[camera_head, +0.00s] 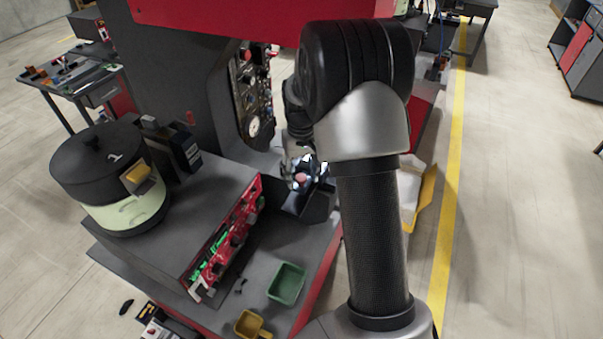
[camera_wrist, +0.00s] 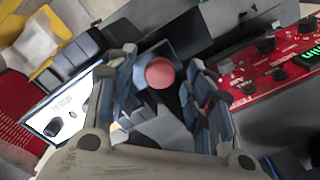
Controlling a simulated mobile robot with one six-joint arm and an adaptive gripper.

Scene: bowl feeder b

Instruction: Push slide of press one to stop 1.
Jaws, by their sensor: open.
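A round pink-red knob (camera_wrist: 160,73) shows between the two fingers of my gripper (camera_wrist: 163,62) in the wrist view. I cannot tell whether the fingers touch it. In the head view my gripper (camera_head: 304,170) is at the front of the dark press (camera_head: 185,75), near a dark block (camera_head: 313,207) on the base, and a pink spot shows at its tips. My gripper is open. My arm hides part of the press's right side. I cannot make out the slide's track or any stop mark.
A red control panel (camera_wrist: 275,65) lies to the right in the wrist view. In the head view a bowl feeder (camera_head: 110,180) stands left, a green tray (camera_head: 287,283) and a yellow tray (camera_head: 252,325) in front. A gauge panel (camera_head: 252,95) is behind my gripper.

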